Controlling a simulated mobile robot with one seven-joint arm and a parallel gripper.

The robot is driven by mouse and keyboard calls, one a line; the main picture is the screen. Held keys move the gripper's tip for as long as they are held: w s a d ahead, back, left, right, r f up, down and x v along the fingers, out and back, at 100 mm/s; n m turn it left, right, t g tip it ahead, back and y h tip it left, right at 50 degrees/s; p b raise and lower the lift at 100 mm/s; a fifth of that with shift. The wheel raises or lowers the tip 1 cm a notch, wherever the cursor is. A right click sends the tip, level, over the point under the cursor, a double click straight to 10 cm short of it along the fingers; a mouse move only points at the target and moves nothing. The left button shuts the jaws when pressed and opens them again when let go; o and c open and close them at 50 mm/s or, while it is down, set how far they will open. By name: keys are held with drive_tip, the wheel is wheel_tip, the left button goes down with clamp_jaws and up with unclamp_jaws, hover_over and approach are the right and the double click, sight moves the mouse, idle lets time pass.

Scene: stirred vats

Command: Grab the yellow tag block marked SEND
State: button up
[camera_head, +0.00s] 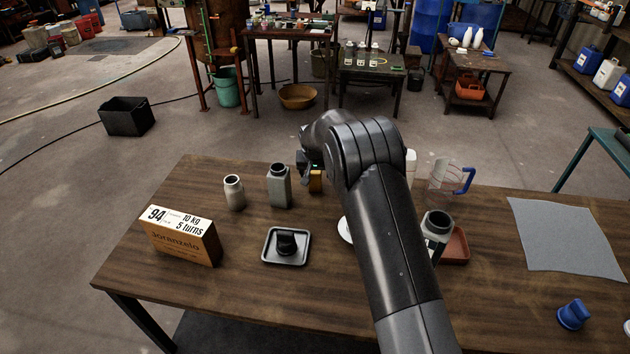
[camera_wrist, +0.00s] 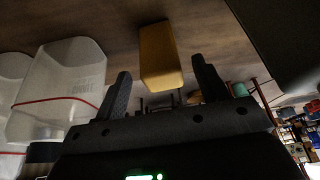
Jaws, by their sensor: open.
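A yellow block (camera_head: 315,182) stands near the far edge of the wooden table, partly hidden behind my gripper and arm. It also shows in the wrist view (camera_wrist: 159,58) beyond and between my two fingers. No marking on it can be read, so I cannot tell whether it says SEND. My gripper (camera_head: 306,166) is open, with dark fingers spread on either side of the block's line in the wrist view (camera_wrist: 161,72). I see no contact between the fingers and the block.
A grey bottle (camera_head: 279,187) and a small pale jar (camera_head: 234,193) stand left of the block. A clear jug (camera_head: 440,183) stands to the right. A translucent container (camera_wrist: 62,85) is close by in the wrist view. A box (camera_head: 184,240) and black tray (camera_head: 268,258) are nearer.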

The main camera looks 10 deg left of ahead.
sight(315, 178)
drive_tip(key=x, duration=0.4)
drive_tip(key=shift+w+a+f, duration=0.1)
drive_tip(key=shift+w+f, duration=0.1)
drive_tip(key=shift+f, duration=0.15)
drive_tip(key=c, duration=1.1)
